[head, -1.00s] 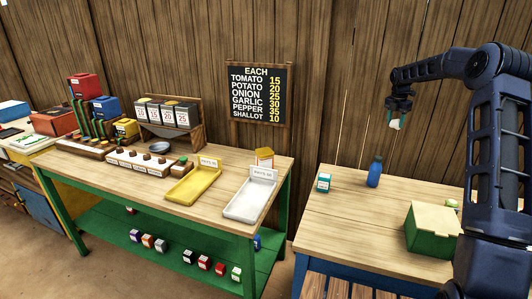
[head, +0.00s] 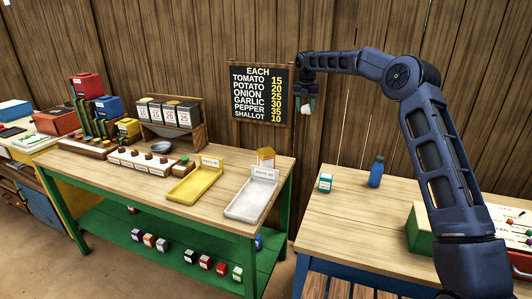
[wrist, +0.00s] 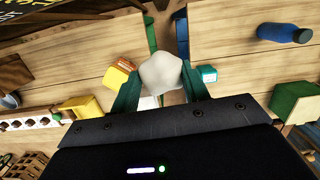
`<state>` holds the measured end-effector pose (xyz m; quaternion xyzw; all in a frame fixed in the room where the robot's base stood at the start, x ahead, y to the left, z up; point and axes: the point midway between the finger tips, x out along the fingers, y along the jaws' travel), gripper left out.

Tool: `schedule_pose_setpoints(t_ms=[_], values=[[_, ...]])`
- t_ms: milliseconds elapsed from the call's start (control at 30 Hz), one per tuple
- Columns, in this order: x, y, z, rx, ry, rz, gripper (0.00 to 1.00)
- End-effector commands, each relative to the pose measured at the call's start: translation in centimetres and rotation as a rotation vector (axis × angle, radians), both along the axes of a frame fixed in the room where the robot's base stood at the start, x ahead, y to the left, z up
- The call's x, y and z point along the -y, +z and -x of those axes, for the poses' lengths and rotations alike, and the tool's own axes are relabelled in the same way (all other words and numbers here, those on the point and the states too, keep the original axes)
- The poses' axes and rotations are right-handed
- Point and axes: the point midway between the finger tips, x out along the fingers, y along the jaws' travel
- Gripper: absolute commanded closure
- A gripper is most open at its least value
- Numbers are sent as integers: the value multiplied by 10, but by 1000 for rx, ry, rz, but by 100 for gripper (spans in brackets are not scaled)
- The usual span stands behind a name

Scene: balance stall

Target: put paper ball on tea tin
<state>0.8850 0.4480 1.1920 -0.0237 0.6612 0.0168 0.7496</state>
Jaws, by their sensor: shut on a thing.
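My gripper (head: 306,104) is shut on the paper ball (wrist: 161,72), a whitish crumpled lump between the two green fingers in the wrist view. In the head view the ball is mostly hidden by the fingers. They hang high in front of the wooden wall, by the right edge of the price board. A small teal-and-white tin (head: 325,183), likely the tea tin, stands upright on the right table, well below the gripper. It also shows in the wrist view (wrist: 208,74), just right of the ball. Its label is too small to read.
A blue bottle (head: 376,172) stands close right of the teal tin. A green box (head: 418,234) is partly hidden behind my arm. A white tray (head: 250,200) and a yellow tray (head: 195,185) lie on the left table. A gap separates the tables.

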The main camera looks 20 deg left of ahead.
Motion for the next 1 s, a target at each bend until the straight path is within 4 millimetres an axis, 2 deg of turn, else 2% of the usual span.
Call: schedule_pose_setpoints(t_ms=[33,200,400,533,667,767,1000], values=[[-23,3,13,0,37,-2,75],[-84,9,52,-1,145,-2,75],[-137,16,93,-2,245,-2,75],[-156,18,109,-4,283,-3,75],[-163,15,115,-5,299,-2,75],[-164,1,117,-7,301,1,75],[-163,-50,117,-7,300,1,75]])
